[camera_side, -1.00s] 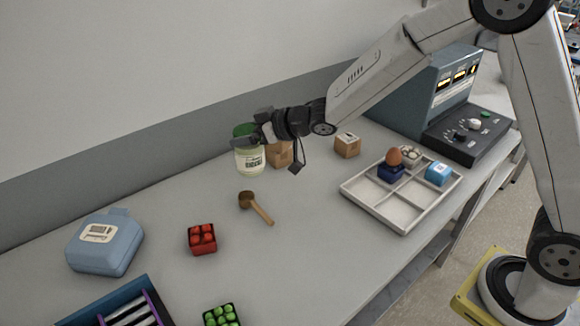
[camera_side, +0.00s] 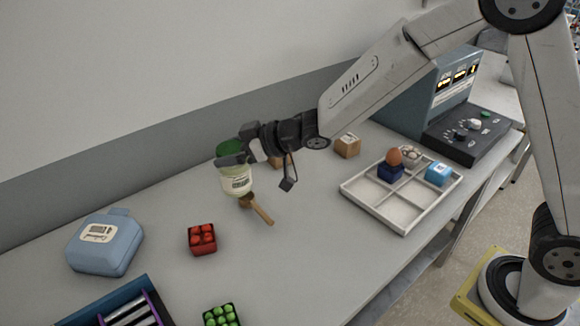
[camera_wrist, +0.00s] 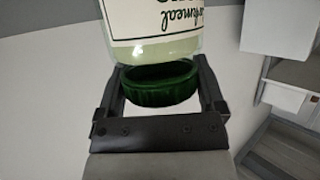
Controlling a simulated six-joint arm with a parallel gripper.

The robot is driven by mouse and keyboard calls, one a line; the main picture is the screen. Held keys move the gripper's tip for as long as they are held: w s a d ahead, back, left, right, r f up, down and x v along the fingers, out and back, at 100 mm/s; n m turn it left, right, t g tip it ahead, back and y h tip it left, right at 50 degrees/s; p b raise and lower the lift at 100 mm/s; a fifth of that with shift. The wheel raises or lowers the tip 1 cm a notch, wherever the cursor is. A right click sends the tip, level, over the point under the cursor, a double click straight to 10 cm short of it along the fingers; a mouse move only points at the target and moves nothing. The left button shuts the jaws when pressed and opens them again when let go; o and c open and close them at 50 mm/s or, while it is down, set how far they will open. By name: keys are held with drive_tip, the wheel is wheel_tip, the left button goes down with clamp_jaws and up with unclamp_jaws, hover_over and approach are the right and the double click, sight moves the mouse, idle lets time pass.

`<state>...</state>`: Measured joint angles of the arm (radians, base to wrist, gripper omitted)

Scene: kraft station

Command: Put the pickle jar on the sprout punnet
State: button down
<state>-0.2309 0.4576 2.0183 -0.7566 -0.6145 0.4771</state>
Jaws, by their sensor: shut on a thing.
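My gripper (camera_side: 234,157) is shut on a jar with a green lid and pale contents, gripping it around the lid. The jar (camera_side: 236,181) hangs nearly upright, slightly tilted, above the table near the wooden scoop. In the wrist view the jar (camera_wrist: 160,50) sits between both fingers, with dark script on its white label, only partly readable and seeming to end in "meal". The sprout punnet (camera_side: 221,316), a dark tray of round green sprouts, stands at the bottom edge of the side view, partly cut off. It is well apart from the jar, and its top is clear.
A red tomato punnet (camera_side: 202,240) stands between jar and sprout punnet. A blue case (camera_side: 104,244), a dark blue rack (camera_side: 120,305), a cardboard box (camera_side: 347,146) and a divided tray (camera_side: 370,204) surround open table.

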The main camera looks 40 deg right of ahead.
drive_tip(key=s+a+n+g+y, duration=0.4)
drive_tip(key=s+a+n+g, duration=0.15)
drive_tip(key=s+a, duration=1.25)
drive_tip(key=shift+t, duration=0.25)
drive_tip(key=shift+s+d+f, duration=0.1)
drive_tip(key=shift+d+f, duration=0.1)
drive_tip(key=shift+f, duration=0.55)
drive_tip(key=shift+s+d+f, duration=0.1)
drive_tip(key=shift+d+f, duration=0.15)
drive_tip(key=shift+f, duration=0.45)
drive_tip(key=shift+s+d+f, duration=0.1)
drive_tip(key=shift+d+f, duration=0.1)
drive_tip(key=shift+f, duration=0.55)
drive_tip(key=shift+f, duration=1.75)
drive_tip(key=shift+f, duration=0.15)
unclamp_jaws()
drive_tip(key=shift+d, duration=0.1)
drive_tip(key=v, duration=1.2)
